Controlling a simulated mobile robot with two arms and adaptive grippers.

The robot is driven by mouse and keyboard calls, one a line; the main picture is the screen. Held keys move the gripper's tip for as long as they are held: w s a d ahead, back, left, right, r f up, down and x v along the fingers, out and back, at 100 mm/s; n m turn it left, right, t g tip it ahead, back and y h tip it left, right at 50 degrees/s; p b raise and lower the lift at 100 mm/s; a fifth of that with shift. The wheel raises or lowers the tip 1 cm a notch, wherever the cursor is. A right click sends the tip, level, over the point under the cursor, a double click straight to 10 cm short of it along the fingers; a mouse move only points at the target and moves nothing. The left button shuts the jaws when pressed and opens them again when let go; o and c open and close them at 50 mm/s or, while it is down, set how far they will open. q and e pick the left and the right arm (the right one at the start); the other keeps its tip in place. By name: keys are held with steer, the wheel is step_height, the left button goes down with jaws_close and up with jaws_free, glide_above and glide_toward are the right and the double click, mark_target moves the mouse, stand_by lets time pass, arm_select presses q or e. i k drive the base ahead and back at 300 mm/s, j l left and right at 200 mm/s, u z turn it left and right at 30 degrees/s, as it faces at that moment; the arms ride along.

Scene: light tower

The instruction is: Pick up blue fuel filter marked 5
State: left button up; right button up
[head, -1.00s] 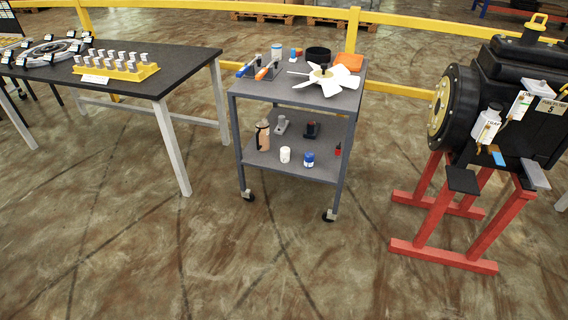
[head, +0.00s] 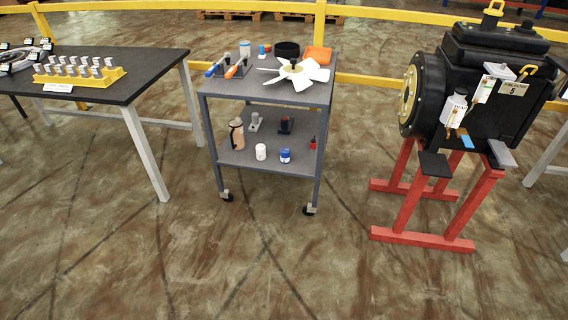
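A small blue cylinder with a white band (head: 285,156), which looks like the blue fuel filter, stands upright on the lower shelf of the grey cart (head: 262,97), near its front right. Its marking is too small to read. A similar white cylinder (head: 261,152) stands just left of it. A black machine (head: 478,75) on the right carries a small tag marked 5 (head: 512,89). Neither of my grippers is in view.
The cart's lower shelf also holds a tan bottle (head: 237,134) and a small red item (head: 313,143). A white fan (head: 296,74) lies on top. A dark table (head: 118,88) stands left, red stand legs (head: 407,205) right. The front floor is clear.

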mark_target(285, 151)
steer(key=i+l, duration=0.2)
steer(key=i, duration=0.25)
steer(key=i+l, duration=0.2)
steer(key=i, duration=0.2)
steer(key=i+l, duration=0.15)
steer(key=i, duration=0.3)
steer(key=u, duration=0.05)
